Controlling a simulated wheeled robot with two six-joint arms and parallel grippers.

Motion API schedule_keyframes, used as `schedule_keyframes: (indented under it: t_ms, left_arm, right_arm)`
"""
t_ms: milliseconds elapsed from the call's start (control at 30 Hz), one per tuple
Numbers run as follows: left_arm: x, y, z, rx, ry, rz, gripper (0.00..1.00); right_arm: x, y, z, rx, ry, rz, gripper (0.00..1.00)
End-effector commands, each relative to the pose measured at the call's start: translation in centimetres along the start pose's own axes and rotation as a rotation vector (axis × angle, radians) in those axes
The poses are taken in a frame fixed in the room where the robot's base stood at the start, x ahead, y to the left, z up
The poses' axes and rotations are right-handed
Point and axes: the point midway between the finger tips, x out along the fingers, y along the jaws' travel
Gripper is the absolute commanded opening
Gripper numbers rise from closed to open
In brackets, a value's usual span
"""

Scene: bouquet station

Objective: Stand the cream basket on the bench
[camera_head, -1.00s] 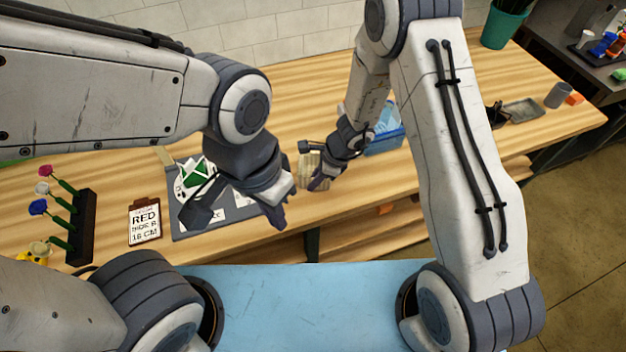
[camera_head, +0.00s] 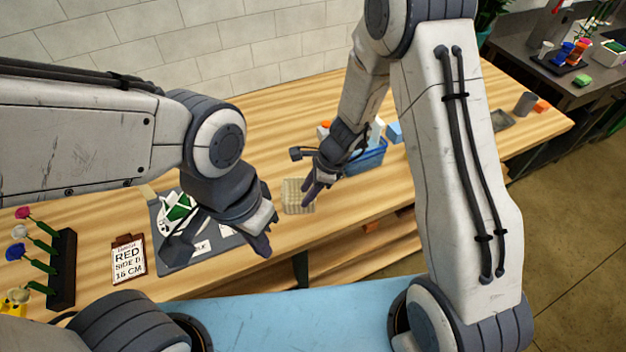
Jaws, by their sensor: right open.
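The cream basket (camera_head: 299,197), a small pale woven shape, rests on the wooden bench near its front edge, at the middle of the camera_head view. Its upper part is close to my right gripper, and I cannot tell for sure whether it is upright. My right gripper (camera_head: 303,175) is open, just above and behind the basket in the picture, with its fingers spread.
A grey cup (camera_head: 525,103) stands far right.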

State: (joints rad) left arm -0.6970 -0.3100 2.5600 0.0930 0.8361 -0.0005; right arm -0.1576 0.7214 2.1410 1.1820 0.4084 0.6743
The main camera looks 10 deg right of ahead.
Motion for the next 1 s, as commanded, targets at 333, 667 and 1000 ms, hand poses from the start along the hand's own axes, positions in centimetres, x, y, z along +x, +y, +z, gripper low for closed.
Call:
schedule_keyframes:
  t_ms: [333,667,1000]
  left_arm:
    - [-0.7,0.1,0.0,0.001,0.0,0.0,0.0]
    - [-0.7,0.1,0.0,0.001,0.0,0.0,0.0]
    - [-0.6,0.1,0.0,0.001,0.0,0.0,0.0]
  right_arm:
    - [-5.0,0.1,0.2,-0.011,-0.001,0.0,0.43]
    - [-12.3,10.0,8.2,-0.963,-0.001,0.119,0.43]
    - [-19.4,21.1,6.8,-2.103,0.097,0.32,0.43]
